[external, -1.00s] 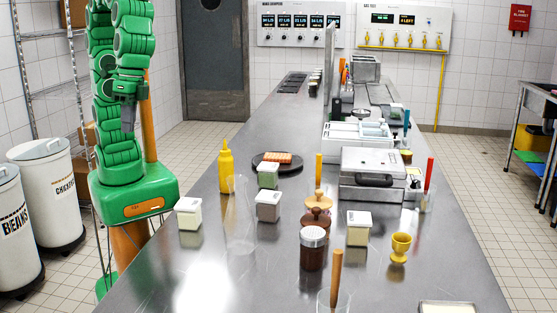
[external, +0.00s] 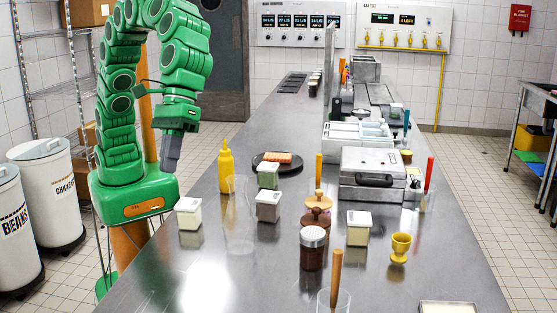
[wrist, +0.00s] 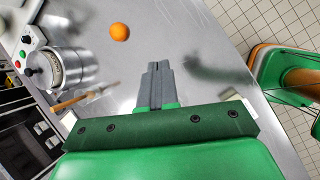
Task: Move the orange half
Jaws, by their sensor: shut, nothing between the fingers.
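The orange half (wrist: 120,31) shows in the wrist view as a small round orange shape on the steel counter (wrist: 185,40), ahead and to the left of my fingertips. I cannot pick it out in the external view. My gripper (wrist: 155,68) is shut and empty in the wrist view, its grey fingers together and apart from the orange half. In the external view my gripper (external: 170,162) points down near the counter's left edge, left of the yellow squeeze bottle (external: 225,168).
In the wrist view a steel canister (wrist: 60,68) and a wooden handle (wrist: 78,101) are left of my fingers. In the external view, a dark plate (external: 296,167), lidded tubs (external: 268,207), a clear glass (external: 239,220) and a brown jar (external: 312,250) stand on the counter.

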